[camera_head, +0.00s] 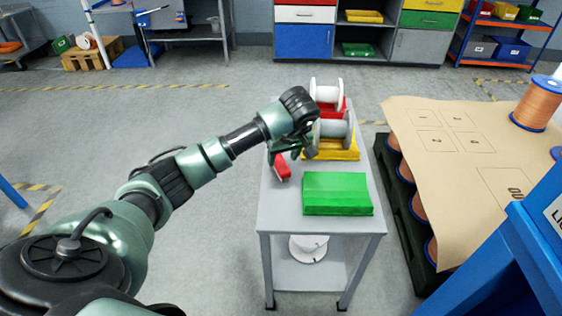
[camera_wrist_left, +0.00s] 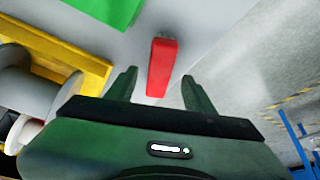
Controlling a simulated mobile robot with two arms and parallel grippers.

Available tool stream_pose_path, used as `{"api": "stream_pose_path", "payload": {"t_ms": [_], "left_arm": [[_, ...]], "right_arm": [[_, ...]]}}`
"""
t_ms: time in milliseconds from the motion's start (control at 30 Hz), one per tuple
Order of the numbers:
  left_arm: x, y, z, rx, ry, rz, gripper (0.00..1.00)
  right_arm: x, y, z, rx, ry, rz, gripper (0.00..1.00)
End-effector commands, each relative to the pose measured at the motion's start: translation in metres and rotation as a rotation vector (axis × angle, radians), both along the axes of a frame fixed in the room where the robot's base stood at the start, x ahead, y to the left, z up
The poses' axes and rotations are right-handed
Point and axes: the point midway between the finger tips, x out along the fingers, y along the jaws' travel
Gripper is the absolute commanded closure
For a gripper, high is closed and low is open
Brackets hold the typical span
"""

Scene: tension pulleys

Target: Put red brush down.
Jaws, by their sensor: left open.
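The red brush (camera_head: 282,166) lies on the grey table (camera_head: 272,208), near its left edge. In the left wrist view the red brush (camera_wrist_left: 161,68) shows between and beyond the two fingertips, with no finger seen touching it. My left gripper (camera_head: 290,148) is above the table, just behind the brush in the head view; its two fingers stand apart in the left wrist view (camera_wrist_left: 158,84). The brush's far end is partly hidden by the gripper in the head view. My right gripper is not in view.
A green box (camera_head: 337,194) sits right of the brush. Behind it are a yellow box (camera_head: 345,153) with a grey spool (camera_head: 335,130) and a white spool (camera_head: 325,92) on a red box. A pallet with brown cardboard (camera_head: 430,150) stands right of the table.

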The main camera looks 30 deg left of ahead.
Motion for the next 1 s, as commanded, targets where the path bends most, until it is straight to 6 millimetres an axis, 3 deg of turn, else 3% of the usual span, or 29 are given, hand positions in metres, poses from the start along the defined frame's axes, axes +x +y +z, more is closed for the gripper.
{"api": "stream_pose_path", "payload": {"t_ms": [100,367,1000], "left_arm": [[-0.005,-0.008,0.028,0.001,-0.005,-0.002,0.47],[-0.014,-0.019,0.058,0.001,-0.002,-0.001,0.47],[-0.015,-0.022,0.061,-0.004,-0.001,-0.002,0.47]], "right_arm": [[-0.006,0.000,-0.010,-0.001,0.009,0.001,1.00],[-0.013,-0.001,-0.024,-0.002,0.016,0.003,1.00],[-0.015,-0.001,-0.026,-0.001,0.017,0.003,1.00]]}}
